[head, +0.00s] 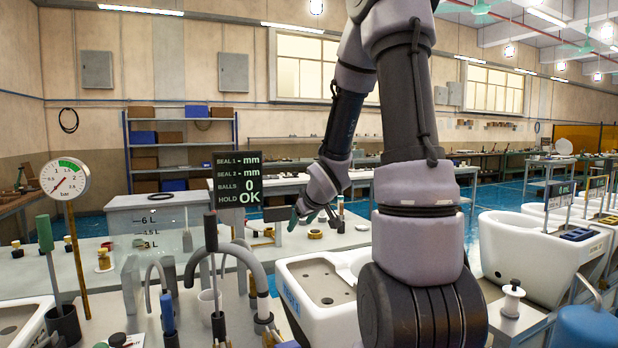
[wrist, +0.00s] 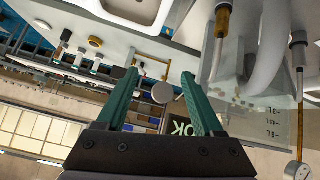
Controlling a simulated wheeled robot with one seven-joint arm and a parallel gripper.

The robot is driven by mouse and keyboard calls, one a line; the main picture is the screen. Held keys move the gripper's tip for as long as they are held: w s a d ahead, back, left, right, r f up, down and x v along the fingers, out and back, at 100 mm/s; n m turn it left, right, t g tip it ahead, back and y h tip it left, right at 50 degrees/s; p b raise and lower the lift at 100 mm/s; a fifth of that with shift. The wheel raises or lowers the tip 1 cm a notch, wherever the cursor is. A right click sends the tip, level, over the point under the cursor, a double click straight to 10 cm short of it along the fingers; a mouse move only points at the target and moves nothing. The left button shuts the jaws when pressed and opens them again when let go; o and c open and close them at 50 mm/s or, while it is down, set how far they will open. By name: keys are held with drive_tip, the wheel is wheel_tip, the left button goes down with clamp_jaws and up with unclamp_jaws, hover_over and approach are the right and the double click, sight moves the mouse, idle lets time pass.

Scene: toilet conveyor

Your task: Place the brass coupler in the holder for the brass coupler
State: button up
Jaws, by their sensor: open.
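My gripper (head: 302,216) has green fingers and hangs over the grey bench behind the white basin in the head view. In the wrist view its two fingers (wrist: 160,92) are spread apart. A grey disc shows between them, with no finger touching it. A short round brass-coloured piece (head: 316,234), likely the brass coupler, lies on the bench below and a little right of my gripper. It also shows in the wrist view (wrist: 96,42), off to the upper left of the fingers. I cannot tell which fixture is its holder.
A dark display (head: 238,180) reading HOLD OK stands left of my gripper. A clear water tank (head: 150,222), a pressure gauge (head: 66,179) and a curved grey pipe (head: 262,272) are further left. The white basin (head: 308,285) is in front. Several small parts stand on the bench.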

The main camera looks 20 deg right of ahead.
drive_tip(key=s+a+r+m+h, duration=0.1)
drive_tip(key=s+r+m, duration=0.3)
drive_tip(key=s+r, duration=0.6)
drive_tip(key=s+a+r+m+g+y, duration=0.1)
drive_tip(key=s+a+r, duration=0.2)
drive_tip(key=s, duration=0.4)
drive_tip(key=s+a+r+m+g+y, duration=0.1)
drive_tip(key=s+a+r+m+y, duration=0.1)
drive_tip(key=s+a+r, duration=0.2)
drive_tip(key=shift+s+a+r, duration=0.2)
drive_tip(key=shift+s+r, duration=0.05)
drive_tip(key=shift+s, duration=1.65)
